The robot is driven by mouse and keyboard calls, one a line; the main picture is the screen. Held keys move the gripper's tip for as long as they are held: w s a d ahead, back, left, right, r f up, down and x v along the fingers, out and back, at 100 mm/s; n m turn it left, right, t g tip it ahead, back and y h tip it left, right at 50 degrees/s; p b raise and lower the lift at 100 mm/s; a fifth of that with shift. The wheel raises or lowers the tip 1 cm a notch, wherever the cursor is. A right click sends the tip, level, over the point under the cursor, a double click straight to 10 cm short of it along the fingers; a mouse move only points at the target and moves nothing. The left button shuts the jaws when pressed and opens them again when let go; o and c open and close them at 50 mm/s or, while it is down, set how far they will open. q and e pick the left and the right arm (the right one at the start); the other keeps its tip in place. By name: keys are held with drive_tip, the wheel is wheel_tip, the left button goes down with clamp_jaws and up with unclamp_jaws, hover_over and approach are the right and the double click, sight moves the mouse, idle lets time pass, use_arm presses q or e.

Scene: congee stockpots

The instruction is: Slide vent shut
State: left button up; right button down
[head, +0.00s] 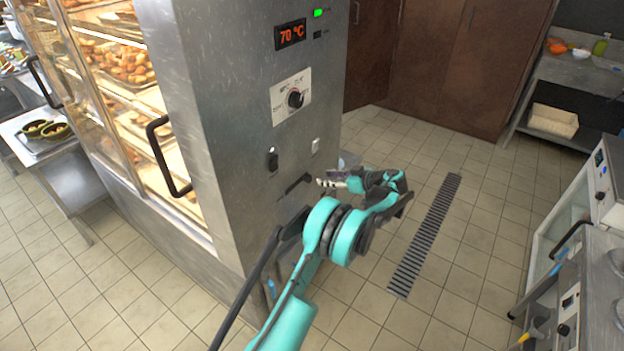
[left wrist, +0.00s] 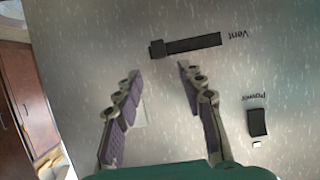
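The vent (head: 293,187) is a dark slot low on the steel side panel of the heated cabinet (head: 250,110). My left gripper (head: 325,183) is in front of the panel, just right of the vent in the head view. In the left wrist view the left gripper (left wrist: 160,73) has its two purple-padded fingers apart and empty, with the knob beyond the gap between the tips. My right gripper is not in view.
A black power switch (left wrist: 258,122) is on the same panel, and a dial (head: 294,98) and 70 °C display (head: 290,34) are above. The cabinet's glass door handle (head: 165,155) sticks out at left. Tiled floor right of the cabinet is open, with a drain grate (head: 425,235).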

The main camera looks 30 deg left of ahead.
sight(311, 177)
use_arm(q)
drive_tip(key=b+x, duration=0.2)
drive_tip(key=x, duration=0.5)
drive_tip(key=shift+s+f, duration=0.1)
drive_tip(key=shift+a, duration=0.4)
clamp_jaws()
